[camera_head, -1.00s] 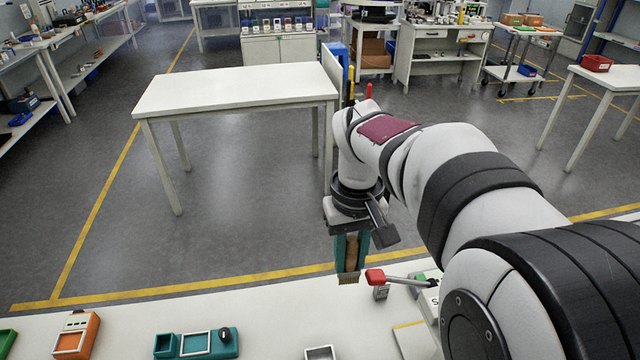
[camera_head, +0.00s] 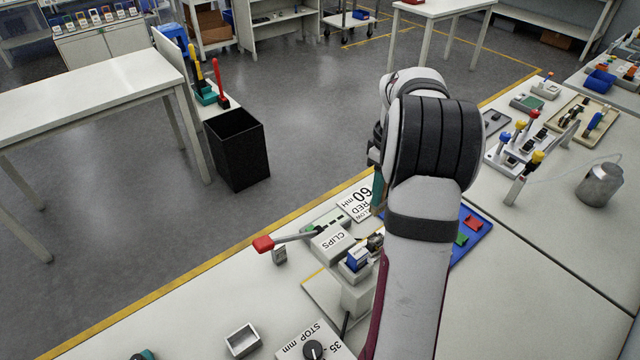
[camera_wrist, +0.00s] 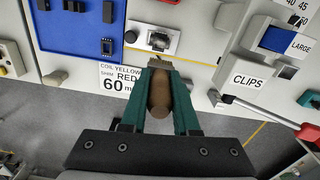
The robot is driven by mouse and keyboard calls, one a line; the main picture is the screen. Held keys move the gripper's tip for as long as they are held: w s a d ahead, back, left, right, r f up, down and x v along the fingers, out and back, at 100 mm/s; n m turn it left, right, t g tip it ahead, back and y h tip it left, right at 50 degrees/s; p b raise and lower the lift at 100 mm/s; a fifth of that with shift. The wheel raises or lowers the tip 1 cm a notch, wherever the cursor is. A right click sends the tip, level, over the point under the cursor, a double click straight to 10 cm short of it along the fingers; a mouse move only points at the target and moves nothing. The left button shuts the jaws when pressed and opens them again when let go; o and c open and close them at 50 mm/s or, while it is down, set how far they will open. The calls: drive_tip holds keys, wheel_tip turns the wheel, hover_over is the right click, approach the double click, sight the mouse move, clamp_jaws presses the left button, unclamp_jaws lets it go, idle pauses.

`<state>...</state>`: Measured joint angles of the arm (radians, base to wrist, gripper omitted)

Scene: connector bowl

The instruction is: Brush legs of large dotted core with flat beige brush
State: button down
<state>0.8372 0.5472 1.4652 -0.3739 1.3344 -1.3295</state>
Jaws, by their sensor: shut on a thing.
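My gripper (camera_wrist: 160,70) is shut on a brush (camera_wrist: 158,98) with a brown wooden handle, held between its two teal fingers in the wrist view. The brush's flat tip points away from the palm, just short of a light grey fixture. A small dark part with pale wire-like bits, possibly the core (camera_wrist: 157,41), sits in that fixture; I cannot make out dots on it. In the head view my arm hides most of the gripper; only a teal strip of it (camera_head: 377,190) shows.
A CLIPS box (camera_head: 333,242) with a red-tipped lever (camera_head: 264,243) stands left of the arm. A blue LARGE block (camera_head: 357,258) is close by. A blue tray (camera_wrist: 80,32) holds several black parts. A black bin (camera_head: 238,150) stands on the floor.

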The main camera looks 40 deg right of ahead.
drive_tip(key=shift+s+d+f, duration=0.3)
drive_tip(key=shift+s+d, duration=0.3)
drive_tip(key=shift+d, duration=0.2)
drive_tip(key=shift+f, duration=3.8)
drive_tip(key=shift+f, duration=0.7)
drive_tip(key=shift+a, duration=0.15)
